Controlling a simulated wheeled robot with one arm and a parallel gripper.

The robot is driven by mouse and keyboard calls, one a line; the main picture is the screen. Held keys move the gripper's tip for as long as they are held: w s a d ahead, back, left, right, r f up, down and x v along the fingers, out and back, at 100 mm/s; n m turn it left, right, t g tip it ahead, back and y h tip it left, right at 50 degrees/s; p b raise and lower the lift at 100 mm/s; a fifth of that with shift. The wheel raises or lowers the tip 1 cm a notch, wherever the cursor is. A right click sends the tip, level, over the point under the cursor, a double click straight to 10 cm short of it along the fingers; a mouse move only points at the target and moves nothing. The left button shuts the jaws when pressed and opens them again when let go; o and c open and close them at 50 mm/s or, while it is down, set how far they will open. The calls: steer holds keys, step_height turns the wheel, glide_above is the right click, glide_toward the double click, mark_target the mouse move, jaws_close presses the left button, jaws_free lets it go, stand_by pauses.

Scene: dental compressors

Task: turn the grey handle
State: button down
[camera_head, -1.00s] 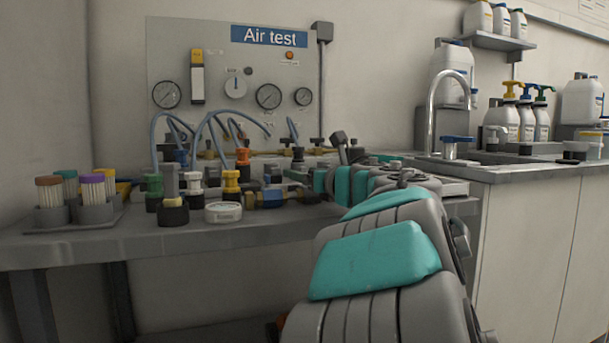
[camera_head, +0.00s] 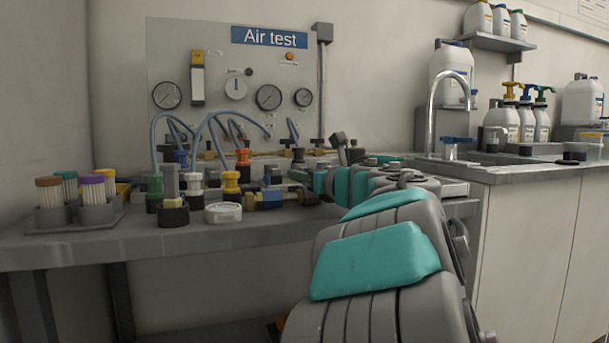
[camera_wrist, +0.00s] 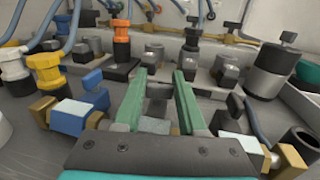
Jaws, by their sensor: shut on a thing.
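My gripper (camera_wrist: 160,78) shows in the wrist view with its two green fingers pointing ahead, low among the fittings on the bench. The fingers are shut on a grey block-like handle (camera_wrist: 158,90), which sits between them; its lower part and mount are hard to make out. The grey handle cannot be made out there, being hidden by my arm and other fittings.
A blue-handled valve (camera_wrist: 88,100) is close left of my fingers, and a dark-handled one (camera_wrist: 235,112) close right. Taller orange and black fittings (camera_wrist: 121,50) stand beyond. The air test panel (camera_head: 215,60) with gauges rises behind. A sink tap (camera_head: 433,110) is at right.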

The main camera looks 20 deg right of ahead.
steer(key=shift+a+f+m+h, duration=0.1)
steer(key=shift+m+h, duration=0.4)
steer(key=shift+h, duration=0.5)
steer(key=shift+m+h, duration=0.6)
steer(key=shift+h, duration=0.2)
steer(key=shift+c, duration=2.4)
jaws_free()
steer(key=shift+s, duration=0.1)
